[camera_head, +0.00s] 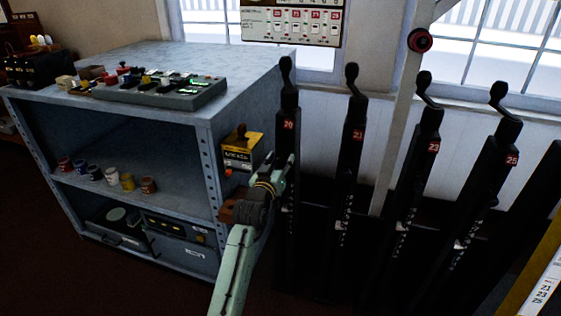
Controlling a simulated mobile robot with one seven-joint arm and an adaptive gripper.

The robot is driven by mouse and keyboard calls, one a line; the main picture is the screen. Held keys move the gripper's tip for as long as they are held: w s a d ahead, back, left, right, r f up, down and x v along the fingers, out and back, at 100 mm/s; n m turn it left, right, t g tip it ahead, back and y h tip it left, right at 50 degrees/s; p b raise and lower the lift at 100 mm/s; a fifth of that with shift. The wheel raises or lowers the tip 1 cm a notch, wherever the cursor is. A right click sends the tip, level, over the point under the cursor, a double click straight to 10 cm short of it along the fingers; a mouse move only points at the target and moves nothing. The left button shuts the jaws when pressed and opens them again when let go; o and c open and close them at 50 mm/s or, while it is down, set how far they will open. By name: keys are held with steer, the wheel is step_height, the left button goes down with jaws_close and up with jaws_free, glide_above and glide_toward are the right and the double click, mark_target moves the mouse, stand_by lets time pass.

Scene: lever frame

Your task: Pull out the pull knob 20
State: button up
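A black lever bears a red plate reading 20 (288,125) and has a black handle (287,78) at its top. It stands upright, leftmost in the row of levers. I cannot make out a separate pull knob numbered 20; it may be hidden behind my gripper or lost in the dark. My gripper (279,158) is in front of the left side of lever 20, below its number plate. Its two fingers look spread apart, with nothing seen between them. I cannot tell whether it touches the lever.
More levers, numbered 21 (357,134), 23 (433,147) and 25 (511,160), stand to the right. A grey metal cabinet (245,75) stands close on the left, with a yellow-and-black box (240,150) on its side. A pale post (402,115) rises between the levers.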

jaws_close()
stand_by(0.3)
